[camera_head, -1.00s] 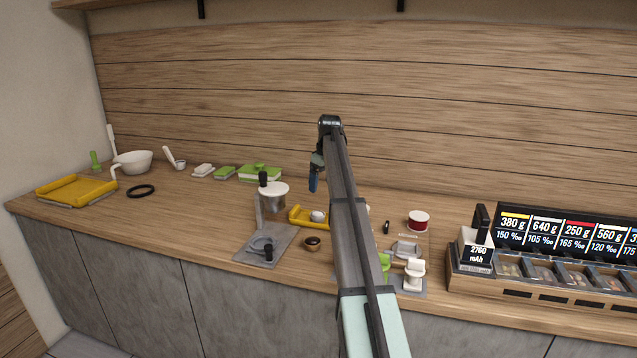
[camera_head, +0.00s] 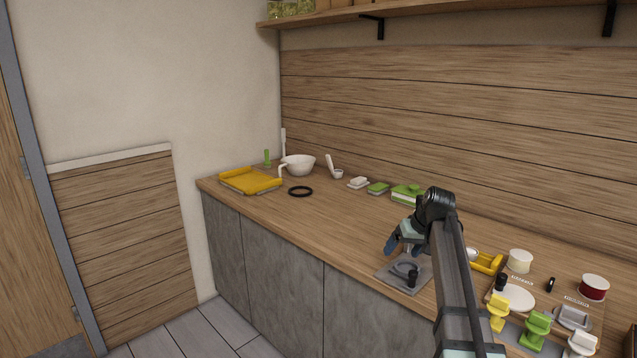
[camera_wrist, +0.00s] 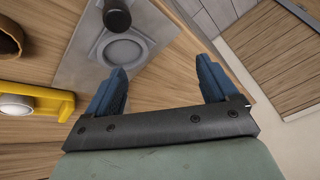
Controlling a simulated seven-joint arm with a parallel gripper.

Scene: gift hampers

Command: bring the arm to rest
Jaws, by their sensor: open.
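My gripper (camera_head: 396,240) has blue fingers and hangs above the counter (camera_head: 330,232) near its front edge. In the wrist view my gripper (camera_wrist: 165,88) is open, with nothing between its fingers. Below it is a grey plate (camera_head: 392,276) with a round recess and a dark knob. The plate also shows in the wrist view (camera_wrist: 85,62), next to the left finger. In the head view my arm hides part of the counter behind it.
A yellow holder (camera_head: 487,263), spools and coloured stands crowd the right. The left-middle counter is clear. A shelf (camera_head: 440,12) hangs above.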

